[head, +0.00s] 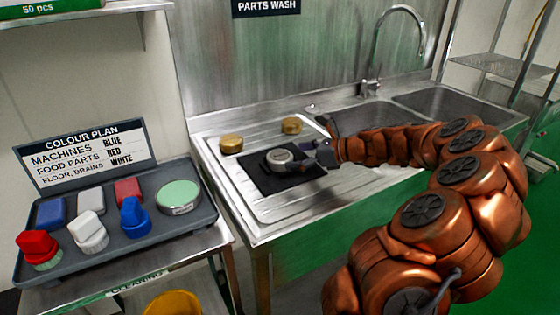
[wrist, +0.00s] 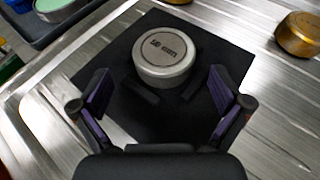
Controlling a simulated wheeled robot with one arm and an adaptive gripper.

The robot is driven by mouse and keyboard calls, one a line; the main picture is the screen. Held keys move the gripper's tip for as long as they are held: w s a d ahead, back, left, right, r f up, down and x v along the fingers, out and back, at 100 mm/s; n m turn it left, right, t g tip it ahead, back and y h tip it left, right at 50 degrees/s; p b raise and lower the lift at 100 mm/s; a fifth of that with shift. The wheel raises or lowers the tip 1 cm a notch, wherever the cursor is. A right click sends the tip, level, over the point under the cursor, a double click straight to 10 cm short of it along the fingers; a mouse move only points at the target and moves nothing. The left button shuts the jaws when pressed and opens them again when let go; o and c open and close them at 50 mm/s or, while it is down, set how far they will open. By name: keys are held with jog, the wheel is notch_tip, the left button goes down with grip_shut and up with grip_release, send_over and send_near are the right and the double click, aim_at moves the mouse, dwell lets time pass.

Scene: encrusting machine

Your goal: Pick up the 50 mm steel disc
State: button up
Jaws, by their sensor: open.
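The steel disc (wrist: 163,58) is a grey, short round piece with small dark marking on its top, which I cannot read in full. It lies flat on a black square mat (head: 258,179) on the sink's drainboard; the disc also shows in the head view (head: 279,158). My gripper (wrist: 163,97) is open. Its two purple-padded fingers stand apart, left and right, with the disc ahead of them toward the top of the wrist view. Nothing is between the fingers. In the head view my gripper (head: 306,158) is just right of the disc, and part of the mat is hidden behind it.
Two brass-coloured round pieces stand on the drainboard behind the mat, one at left (head: 231,143) and one at right (head: 291,126). A grey tray (head: 72,270) with coloured brushes and a green-topped tin (head: 179,196) is at left. Sink basins (head: 365,116) and a tap (head: 371,85) lie behind my arm.

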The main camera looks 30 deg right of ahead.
aim_at(283, 156)
jog(key=x, duration=0.3)
jog(key=shift+w, duration=0.5)
jog(key=shift+x, duration=0.8)
jog(key=c, duration=1.4)
jog(key=shift+r, duration=0.1)
